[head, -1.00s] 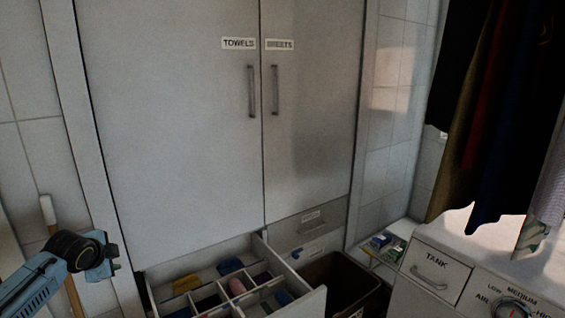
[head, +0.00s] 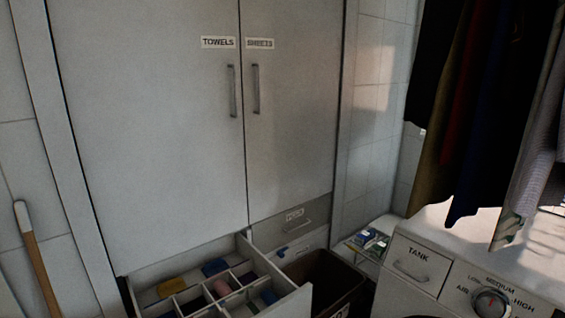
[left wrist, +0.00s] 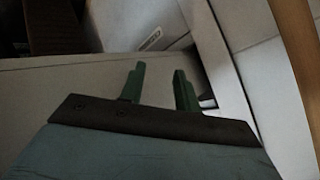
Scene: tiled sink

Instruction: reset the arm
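My left gripper shows in the left wrist view (left wrist: 160,88) with its two green fingers apart and nothing between them. It is over a pale flat surface, and I cannot tell how close it is. Neither my left arm nor my right arm shows in the head view. An open drawer (head: 297,302) with dividers is at the bottom of the head view. Several small rolled items lie in its compartments, among them a yellow one (head: 172,287), a blue one (head: 215,267) and a pink one (head: 222,287).
A tall cabinet (head: 150,130) with doors labelled TOWELS and SHEETS is shut behind the drawer. A brown bin (head: 325,275) stands right of the drawer. A machine with a TANK compartment (head: 415,267) is at right, under hanging clothes (head: 480,110). A wooden handle (head: 32,255) leans at left.

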